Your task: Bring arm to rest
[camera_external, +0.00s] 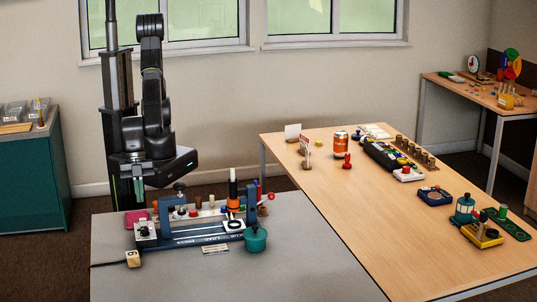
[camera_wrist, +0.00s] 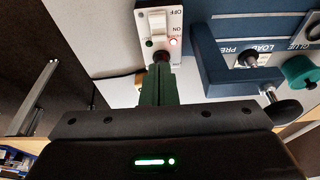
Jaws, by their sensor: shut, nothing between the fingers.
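My arm (camera_external: 152,100) stands at the left of the outside view, folded upright with its wrist low over the grey table's back left. My gripper (camera_external: 139,200) points down there, and its green fingers (camera_wrist: 160,70) are shut and empty in the wrist view. A white switch box (camera_wrist: 158,28) marked OFF and ON lies just beyond the fingertips, with a red light lit at ON. A dark round knob (camera_wrist: 162,57) shows close to the fingertips; I cannot tell whether they touch it. The switch box also shows in the outside view (camera_external: 146,232).
The blue station (camera_external: 195,239) with pegs and labels stands beside my gripper on the grey table (camera_external: 290,275). A wooden table (camera_external: 345,205) with several objects is at right. The grey table's front is clear.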

